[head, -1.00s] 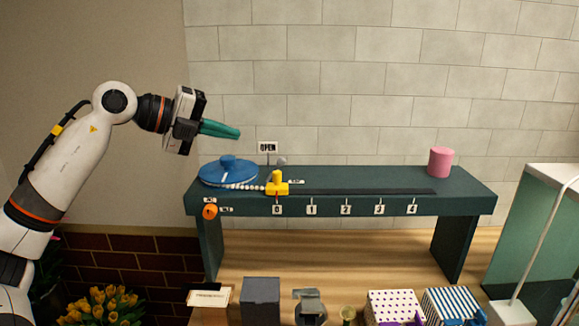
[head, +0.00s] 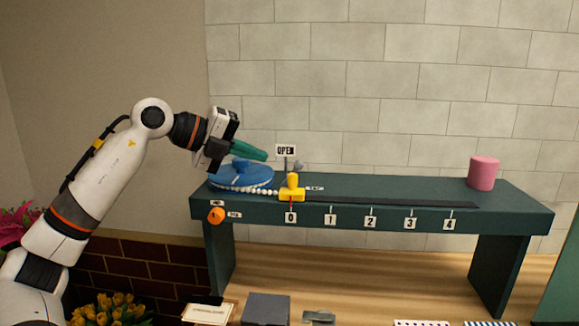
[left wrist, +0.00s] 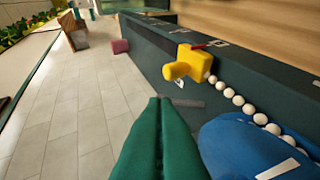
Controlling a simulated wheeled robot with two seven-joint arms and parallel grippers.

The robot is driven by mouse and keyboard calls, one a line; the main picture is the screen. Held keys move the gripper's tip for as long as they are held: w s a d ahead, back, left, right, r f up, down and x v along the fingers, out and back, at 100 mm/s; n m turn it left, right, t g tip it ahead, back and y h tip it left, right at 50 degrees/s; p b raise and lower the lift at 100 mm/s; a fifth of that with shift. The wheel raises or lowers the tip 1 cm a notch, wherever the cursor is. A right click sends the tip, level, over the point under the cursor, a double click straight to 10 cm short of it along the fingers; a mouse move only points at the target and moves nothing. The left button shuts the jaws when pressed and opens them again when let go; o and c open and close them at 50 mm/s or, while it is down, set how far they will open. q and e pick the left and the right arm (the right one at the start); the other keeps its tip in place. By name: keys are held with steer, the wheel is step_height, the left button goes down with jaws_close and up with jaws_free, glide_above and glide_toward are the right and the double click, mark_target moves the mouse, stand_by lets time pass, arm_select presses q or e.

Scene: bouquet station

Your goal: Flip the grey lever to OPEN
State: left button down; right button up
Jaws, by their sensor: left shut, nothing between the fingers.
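The grey lever (head: 298,166) shows as a small rounded knob at the back of the dark green bench, just right of the OPEN sign (head: 286,151). A second small label (head: 315,188) lies to its lower right. My left gripper (head: 265,155), with green fingers, is shut and empty. It hangs over the blue disc (head: 240,177), left of the sign and lever, apart from them. In the left wrist view the shut fingertips (left wrist: 160,102) point toward a flat grey piece (left wrist: 190,104); I cannot tell if that is the lever. My right gripper is out of view.
A yellow slider (head: 291,194) with a knob stands at mark 0 on the bench (head: 420,222), in front of the lever. White beads run from the disc to it. An orange knob (head: 216,215) is on the front left.

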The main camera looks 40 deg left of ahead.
mark_target(295, 168)
arm_select(q)
steer(key=p+x, duration=0.4)
steer(key=x, duration=0.5)
steer(key=shift+w+r, duration=0.1)
steer(key=shift+r, duration=0.05)
steer(key=shift+w+d+f+p, duration=0.25)
steer(key=shift+w+f+p, duration=0.1)
steer(key=shift+w, duration=0.1)
steer(key=shift+s+a+b, duration=0.1)
steer(key=shift+b, duration=0.45)
steer(key=shift+t, duration=0.3)
steer(key=shift+s+a+r+n+t+h+b, duration=0.15)
steer(key=shift+a+n+t+h+b, duration=0.15)
steer(key=shift+h+b, duration=0.3)
